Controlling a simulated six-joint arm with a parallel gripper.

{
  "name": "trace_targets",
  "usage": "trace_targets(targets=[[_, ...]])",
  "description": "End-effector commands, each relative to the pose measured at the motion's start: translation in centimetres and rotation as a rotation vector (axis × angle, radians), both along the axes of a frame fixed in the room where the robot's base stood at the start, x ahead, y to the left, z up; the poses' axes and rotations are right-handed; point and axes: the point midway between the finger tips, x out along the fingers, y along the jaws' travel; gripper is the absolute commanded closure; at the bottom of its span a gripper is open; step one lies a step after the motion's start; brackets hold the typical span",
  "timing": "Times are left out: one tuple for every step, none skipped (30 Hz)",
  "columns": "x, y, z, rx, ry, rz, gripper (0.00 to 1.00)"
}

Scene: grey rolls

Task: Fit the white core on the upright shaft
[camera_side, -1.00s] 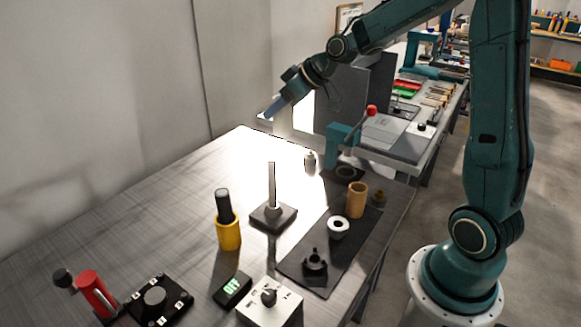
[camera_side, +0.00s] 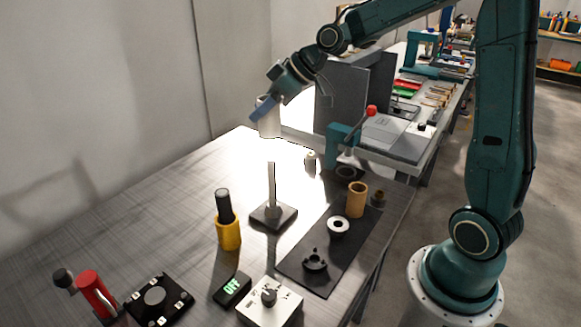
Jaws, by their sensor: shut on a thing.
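The white core (camera_side: 269,127) is a pale upright cylinder in the upper middle of the side view. My gripper (camera_side: 264,109) is shut on it, with a blue finger across its side. The upright shaft (camera_side: 271,183) is a thin grey post on a dark square base (camera_side: 286,216) on the table. The core is held in the air and shows above the shaft's tip in the picture, apart from it. The glare behind the core makes its outline faint, and its depth relative to the shaft is hard to tell.
A yellow holder (camera_side: 229,234) with a black handle stands left of the shaft. A dark mat (camera_side: 300,262) at right carries a tan cylinder (camera_side: 357,200), a white ring (camera_side: 339,218) and a black part (camera_side: 315,259).

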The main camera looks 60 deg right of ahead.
Motion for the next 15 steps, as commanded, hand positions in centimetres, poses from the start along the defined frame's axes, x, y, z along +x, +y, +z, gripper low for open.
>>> trace_targets(targets=[[0.0, 0.0, -0.2, 0.001, 0.001, 0.000, 0.78], [0.0, 0.0, -0.3, 0.001, 0.001, 0.000, 0.78], [0.0, 0.0, -0.6, 0.001, 0.002, 0.000, 0.78], [0.0, 0.0, -0.7, 0.001, 0.002, 0.001, 0.78], [0.0, 0.0, -0.9, 0.001, 0.002, 0.001, 0.78], [0.0, 0.0, -1.1, 0.001, 0.002, 0.001, 0.78], [0.0, 0.0, -1.3, 0.001, 0.002, 0.001, 0.78], [0.0, 0.0, -1.5, 0.001, 0.001, 0.000, 0.78], [0.0, 0.0, -1.7, 0.001, 0.002, 0.000, 0.78], [0.0, 0.0, -2.0, 0.001, 0.002, 0.001, 0.78], [0.0, 0.0, -2.2, 0.001, 0.003, 0.001, 0.78], [0.0, 0.0, -2.5, 0.001, 0.003, 0.001, 0.78], [0.0, 0.0, -2.7, 0.000, 0.002, 0.000, 0.78], [0.0, 0.0, -2.9, 0.000, 0.002, 0.000, 0.78], [0.0, 0.0, -3.2, 0.000, 0.002, 0.000, 0.78]])
